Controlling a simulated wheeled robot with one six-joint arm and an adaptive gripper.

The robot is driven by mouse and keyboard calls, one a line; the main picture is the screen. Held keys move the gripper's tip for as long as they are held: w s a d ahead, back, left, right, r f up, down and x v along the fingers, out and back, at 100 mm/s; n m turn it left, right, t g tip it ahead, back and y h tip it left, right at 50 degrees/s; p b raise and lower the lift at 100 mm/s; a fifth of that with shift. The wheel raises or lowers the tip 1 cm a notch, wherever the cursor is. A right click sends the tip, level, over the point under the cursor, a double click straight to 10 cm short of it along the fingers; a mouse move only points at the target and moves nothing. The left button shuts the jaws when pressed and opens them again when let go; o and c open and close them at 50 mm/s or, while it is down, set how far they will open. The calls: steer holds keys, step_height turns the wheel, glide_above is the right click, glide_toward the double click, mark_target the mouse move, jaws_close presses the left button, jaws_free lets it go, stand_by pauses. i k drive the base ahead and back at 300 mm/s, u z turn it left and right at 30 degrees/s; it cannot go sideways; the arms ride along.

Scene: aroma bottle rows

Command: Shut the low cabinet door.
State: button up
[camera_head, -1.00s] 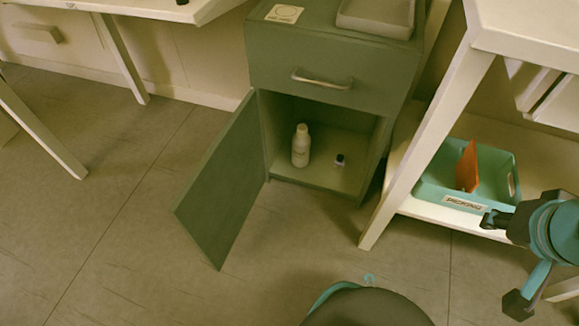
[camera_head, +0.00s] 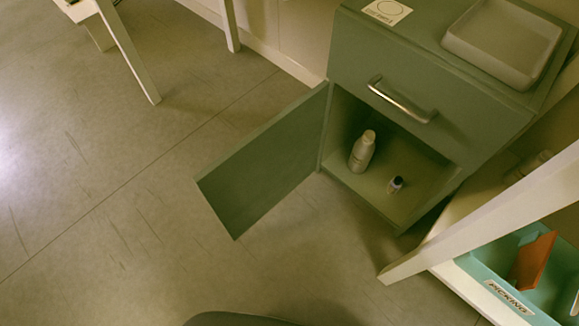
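The low cabinet (camera_head: 432,72) is green, with a drawer above and an open compartment below. Its door (camera_head: 264,162) stands wide open, swung out to the left on its left edge. Inside the compartment, a white bottle (camera_head: 362,151) stands upright, and a small dark-and-white vial (camera_head: 395,185) is to its right. The drawer with its metal handle (camera_head: 402,100) looks shut. My gripper is not in view.
A grey tray (camera_head: 502,42) and a white label (camera_head: 387,11) are on the cabinet top. At right, a white-framed table leg (camera_head: 480,215) stands close to the cabinet, by a teal picking bin (camera_head: 510,290) with an orange item (camera_head: 532,260). Floor (camera_head: 130,210) left of the door is clear.

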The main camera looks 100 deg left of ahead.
mark_target(245, 182)
steer(key=k, duration=1.8)
steer(key=u, duration=2.05)
steer(key=i, duration=0.5)
steer(key=u, duration=0.75)
steer(key=k, duration=1.15)
steer(key=z, duration=0.7)
steer(key=i, duration=0.5)
steer(key=z, duration=0.05)
